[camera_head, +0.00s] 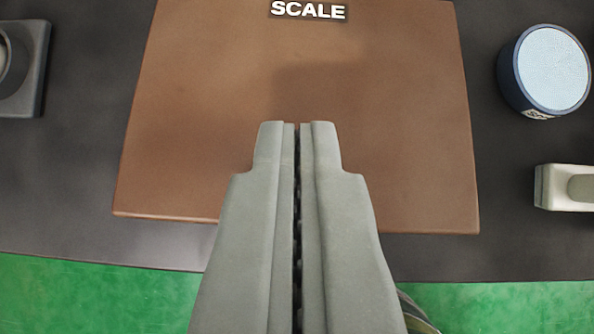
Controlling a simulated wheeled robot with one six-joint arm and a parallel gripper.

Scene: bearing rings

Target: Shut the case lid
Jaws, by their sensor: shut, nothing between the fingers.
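The case shows as a flat brown lid (200,120) lying level, with a "SCALE" label (307,10) at its far edge. Its top face hides whatever is inside, and its far edge is partly cut off by the frame. My gripper (297,125) is shut and empty. It reaches in from the bottom of the view, with its fingertips over the middle of the lid. I cannot tell whether the fingertips touch the lid.
A blue round container with a pale mesh top (550,70) stands at the right. A whitish block (565,188) lies below it. A grey holder (30,75) is at the upper left. The dark table (60,190) ends at the front above green floor (100,300).

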